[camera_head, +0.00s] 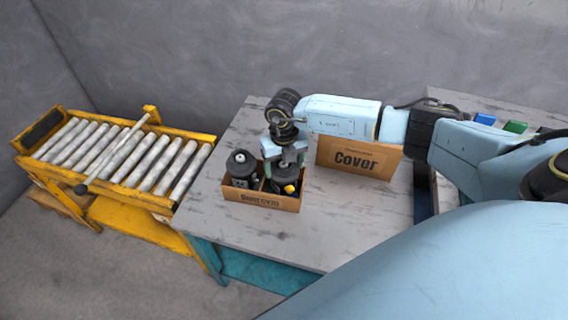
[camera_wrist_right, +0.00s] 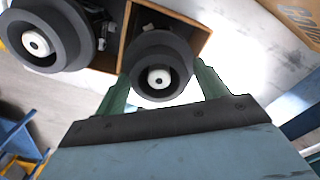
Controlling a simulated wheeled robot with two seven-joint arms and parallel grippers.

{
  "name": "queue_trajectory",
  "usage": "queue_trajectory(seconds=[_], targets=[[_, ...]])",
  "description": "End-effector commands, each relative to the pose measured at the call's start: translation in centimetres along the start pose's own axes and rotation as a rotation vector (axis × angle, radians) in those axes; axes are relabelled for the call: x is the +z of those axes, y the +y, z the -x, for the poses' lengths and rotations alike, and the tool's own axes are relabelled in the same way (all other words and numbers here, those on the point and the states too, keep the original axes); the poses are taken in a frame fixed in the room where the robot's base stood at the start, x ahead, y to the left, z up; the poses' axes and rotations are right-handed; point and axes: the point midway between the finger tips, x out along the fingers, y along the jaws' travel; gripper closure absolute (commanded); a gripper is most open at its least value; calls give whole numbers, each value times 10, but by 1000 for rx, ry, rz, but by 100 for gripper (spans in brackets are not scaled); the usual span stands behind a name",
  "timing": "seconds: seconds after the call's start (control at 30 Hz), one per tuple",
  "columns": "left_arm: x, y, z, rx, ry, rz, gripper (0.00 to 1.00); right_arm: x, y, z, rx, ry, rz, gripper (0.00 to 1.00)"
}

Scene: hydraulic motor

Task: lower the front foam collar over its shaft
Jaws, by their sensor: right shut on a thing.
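My right gripper (camera_head: 284,161) points down over the right-hand compartment of a cardboard box (camera_head: 262,201). In the right wrist view its green fingers are shut on the sides of a dark grey foam collar (camera_wrist_right: 160,46). A pale shaft end (camera_wrist_right: 159,77) shows inside that collar's hole, so the collar appears lined up with the shaft; how far down it sits cannot be told. In the other compartment stands a dark motor with a similar collar (camera_head: 241,158) around its shaft; this collar also shows in the right wrist view (camera_wrist_right: 66,28). My left gripper is not in view.
A cardboard box marked Cover (camera_head: 357,158) stands behind the gripper on the grey table (camera_head: 330,222). A yellow roller conveyor (camera_head: 112,160) stands to the left, with a rod across it. Blue and green items (camera_head: 515,127) are at the right. The table's front is clear.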

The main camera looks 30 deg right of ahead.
Motion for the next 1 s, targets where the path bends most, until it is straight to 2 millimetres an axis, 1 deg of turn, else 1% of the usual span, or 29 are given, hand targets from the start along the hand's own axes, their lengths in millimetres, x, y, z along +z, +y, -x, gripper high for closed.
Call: queue_trajectory(seconds=[0.1, 0.13, 0.3, 0.5, 0.53, 0.77, 0.87, 1.0], targets=[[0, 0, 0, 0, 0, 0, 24, 0, 0, 0, 0, 0, 0, 48], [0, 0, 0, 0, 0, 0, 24, 0, 0, 0, 0, 0, 0, 25], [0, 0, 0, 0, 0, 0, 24, 0, 0, 1, 0, 0, 0, 3], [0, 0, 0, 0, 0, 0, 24, 0, 0, 1, 0, 0, 0, 2], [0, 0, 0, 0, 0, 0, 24, 0, 0, 1, 0, 0, 0, 0], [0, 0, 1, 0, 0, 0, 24, 0, 0, 1, 0, 0, 0, 0], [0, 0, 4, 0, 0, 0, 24, 0, 0, 4, 0, 0, 0, 0], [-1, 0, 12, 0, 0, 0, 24, 0, 0, 14, 0, -1, 0, 0]])
